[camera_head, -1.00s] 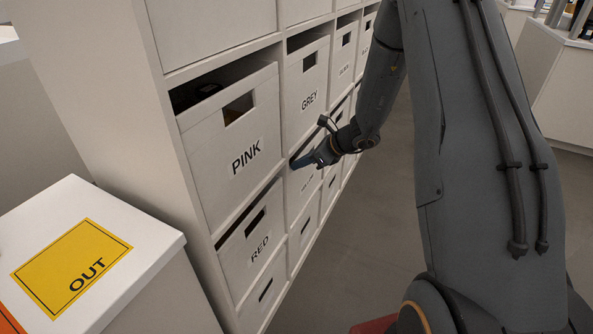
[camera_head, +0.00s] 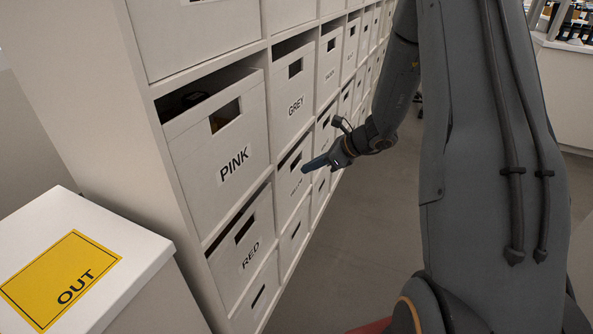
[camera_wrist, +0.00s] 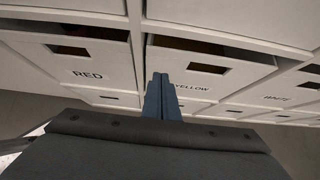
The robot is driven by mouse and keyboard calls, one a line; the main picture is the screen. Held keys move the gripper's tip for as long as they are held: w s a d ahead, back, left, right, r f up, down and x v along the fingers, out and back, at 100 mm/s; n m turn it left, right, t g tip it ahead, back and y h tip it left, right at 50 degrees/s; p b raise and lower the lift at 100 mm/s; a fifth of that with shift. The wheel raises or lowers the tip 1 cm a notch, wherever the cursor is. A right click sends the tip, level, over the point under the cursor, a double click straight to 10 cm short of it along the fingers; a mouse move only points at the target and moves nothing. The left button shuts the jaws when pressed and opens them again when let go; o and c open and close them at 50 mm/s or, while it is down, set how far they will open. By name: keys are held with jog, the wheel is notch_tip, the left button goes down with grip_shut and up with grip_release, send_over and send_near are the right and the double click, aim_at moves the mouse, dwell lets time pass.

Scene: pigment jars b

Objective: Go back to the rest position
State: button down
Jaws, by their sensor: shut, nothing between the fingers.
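My gripper (camera_head: 318,162) is shut and empty, its blue fingers pointing left toward the shelf fronts in the head view. In the wrist view the closed fingers (camera_wrist: 160,98) stand in front of the box labelled YELLOW (camera_wrist: 212,80). A little of the YELLOW label's left end is close to or behind the fingers. Whether the fingertips touch the box front cannot be told. My arm hangs down along the right side of the head view.
A white shelf unit holds labelled boxes: PINK (camera_head: 200,178), GREY (camera_head: 283,106), RED (camera_head: 232,262) and, in the wrist view, WHITE (camera_wrist: 290,88). A white stand with a yellow OUT sign (camera_head: 62,278) is at lower left. Grey floor (camera_head: 365,230) lies open beside the shelf.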

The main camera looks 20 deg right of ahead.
jog(key=a+v, duration=0.1)
jog(key=v, duration=0.4)
jog(key=s+a+r+n+g+h+p, duration=0.1)
jog(key=s+a+r+n+g, duration=0.2)
jog(key=s+a+n, duration=0.35)
jog(key=s+a+r+n+g+h+p, duration=0.1)
jog(key=s+a+r+n+g, duration=0.2)
jog(key=s+n, duration=0.55)
jog(key=s+r+n+h+p, duration=0.1)
jog(key=s+r+n+h, duration=0.1)
jog(key=s+n, duration=0.3)
jog(key=s+d+r+n+h+p, duration=0.1)
jog(key=s+r+n+h, duration=0.1)
jog(key=s+n, duration=0.4)
jog(key=s+h, duration=0.1)
jog(key=s, duration=0.2)
jog(key=shift+r, duration=0.3)
